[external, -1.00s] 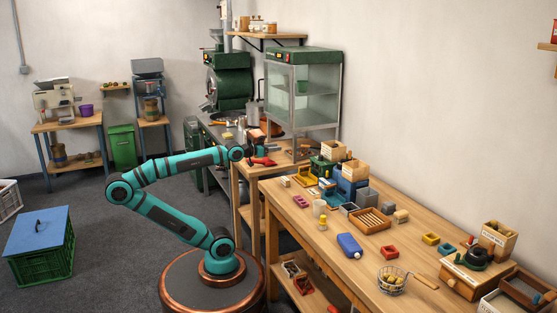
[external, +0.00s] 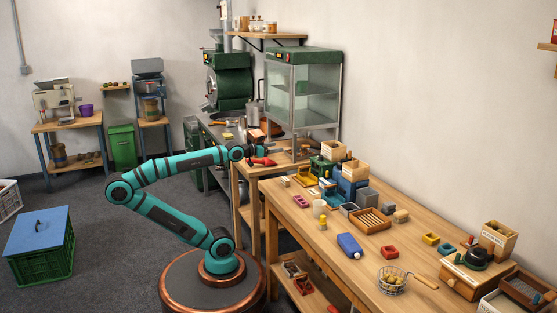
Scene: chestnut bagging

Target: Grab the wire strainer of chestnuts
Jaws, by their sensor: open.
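The wire strainer (external: 381,283) of chestnuts stands near the front edge of the wooden table, toward the right end. Its wooden handle (external: 426,281) points right. My gripper (external: 270,157) is at the end of the teal arm, at the far left end of the table, well apart from the strainer. It is open, and I see nothing held in it. The gripper is small in this view and its fingers are hard to make out.
A wooden slatted tray (external: 370,220), a grey box (external: 367,196) and several small containers crowd the table's middle. A wooden box with a dark round device (external: 489,260) stands at right.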

